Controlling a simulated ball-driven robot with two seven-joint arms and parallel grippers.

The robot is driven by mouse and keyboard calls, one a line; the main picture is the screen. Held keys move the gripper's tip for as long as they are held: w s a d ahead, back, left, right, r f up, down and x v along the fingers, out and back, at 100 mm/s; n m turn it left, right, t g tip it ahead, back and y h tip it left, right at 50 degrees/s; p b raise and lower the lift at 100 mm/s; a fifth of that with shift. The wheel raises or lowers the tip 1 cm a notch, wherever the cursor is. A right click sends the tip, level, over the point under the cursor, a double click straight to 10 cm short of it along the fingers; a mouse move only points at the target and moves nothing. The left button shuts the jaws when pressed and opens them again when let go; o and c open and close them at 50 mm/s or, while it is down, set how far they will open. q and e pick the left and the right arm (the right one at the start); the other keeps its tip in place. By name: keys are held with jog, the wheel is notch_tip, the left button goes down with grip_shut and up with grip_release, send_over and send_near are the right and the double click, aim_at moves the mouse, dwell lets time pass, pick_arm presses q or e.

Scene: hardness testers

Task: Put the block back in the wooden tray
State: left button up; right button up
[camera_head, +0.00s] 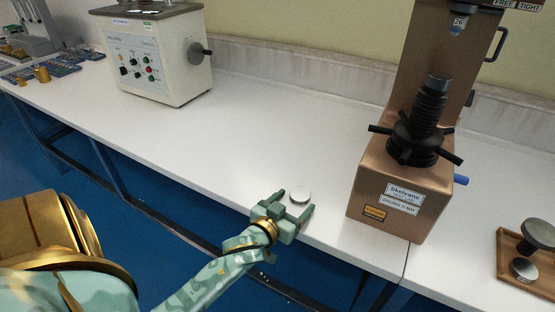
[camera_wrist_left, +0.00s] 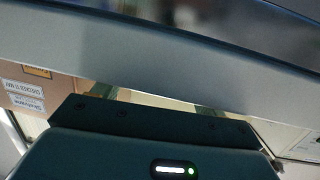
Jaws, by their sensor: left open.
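The block, a round silver disc (camera_head: 300,194), lies on the white bench near its front edge. My left gripper (camera_head: 294,203) is open at the bench's front edge, its two green fingers pointing toward the disc. The disc shows at the fingertips, partly between them; I cannot tell whether they touch it. In the left wrist view the gripper body fills the bottom, and the disc cannot be made out. The wooden tray (camera_head: 508,271) is at the far right of the head view, holding a dark round mushroom-shaped piece (camera_head: 538,233) and a small silver disc (camera_head: 523,269). My right gripper is not in view.
A copper-coloured hardness tester (camera_head: 365,205) with a dark spoked handwheel (camera_head: 415,140) stands between the disc and the tray. A cream tester (camera_head: 155,65) stands at the back left. The bench left of the disc (camera_head: 220,140) is clear.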

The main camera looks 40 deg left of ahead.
pick_arm(q)
jog(key=a+p+v, duration=0.1)
jog(key=v, duration=0.6)
jog(key=shift+s+d+r+p, duration=0.3)
jog(key=shift+s+d+r, duration=0.05)
jog(key=shift+s+d, duration=0.1)
